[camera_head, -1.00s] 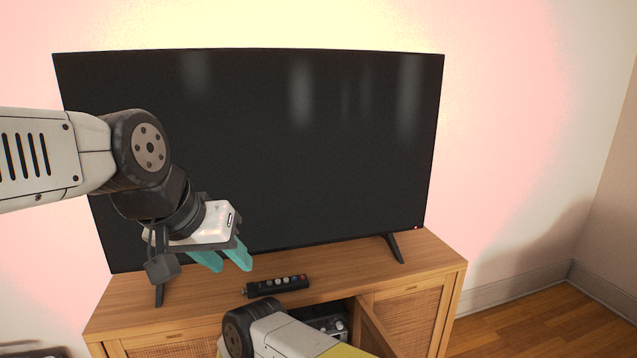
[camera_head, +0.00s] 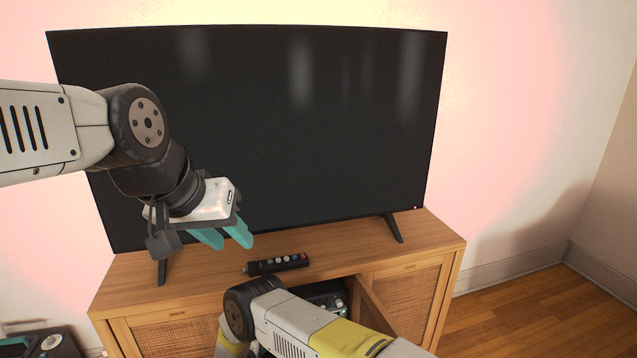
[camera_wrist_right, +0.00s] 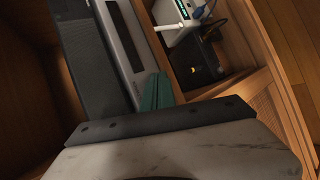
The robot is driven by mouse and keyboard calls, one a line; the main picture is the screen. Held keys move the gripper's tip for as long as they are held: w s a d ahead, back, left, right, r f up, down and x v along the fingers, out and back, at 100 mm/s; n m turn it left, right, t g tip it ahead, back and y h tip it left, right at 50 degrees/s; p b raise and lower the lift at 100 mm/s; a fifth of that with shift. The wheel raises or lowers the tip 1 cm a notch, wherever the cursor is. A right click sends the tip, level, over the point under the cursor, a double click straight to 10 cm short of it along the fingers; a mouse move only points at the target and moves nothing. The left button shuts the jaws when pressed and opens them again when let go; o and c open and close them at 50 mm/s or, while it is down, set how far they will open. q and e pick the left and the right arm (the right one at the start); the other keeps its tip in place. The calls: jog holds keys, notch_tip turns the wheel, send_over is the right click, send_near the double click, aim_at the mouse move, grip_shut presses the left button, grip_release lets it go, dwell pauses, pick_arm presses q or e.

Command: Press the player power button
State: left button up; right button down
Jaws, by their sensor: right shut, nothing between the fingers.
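In the right wrist view, my right gripper (camera_wrist_right: 156,92) has its teal fingers together and empty inside the cabinet. The fingers are close beside a long silver-and-black device (camera_wrist_right: 125,42), which looks like the player. I cannot make out its power button, and I cannot tell whether the fingertips touch it. In the head view, my right arm reaches down to the open cabinet compartment and its gripper is hidden. My left gripper (camera_head: 222,237) is open and empty in front of the television, above the cabinet top.
The television (camera_head: 270,130) stands on the wooden cabinet (camera_head: 420,240), with a remote (camera_head: 278,264) in front. An open door (camera_head: 372,306) borders the compartment. The right wrist view shows a white box with green lights (camera_wrist_right: 172,14) and a black box (camera_wrist_right: 196,62) with cables.

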jog(key=s, duration=0.2)
jog(key=s+d, duration=0.1)
jog(key=s, duration=0.2)
jog(key=shift+s+d, duration=0.35)
dwell(0.5)
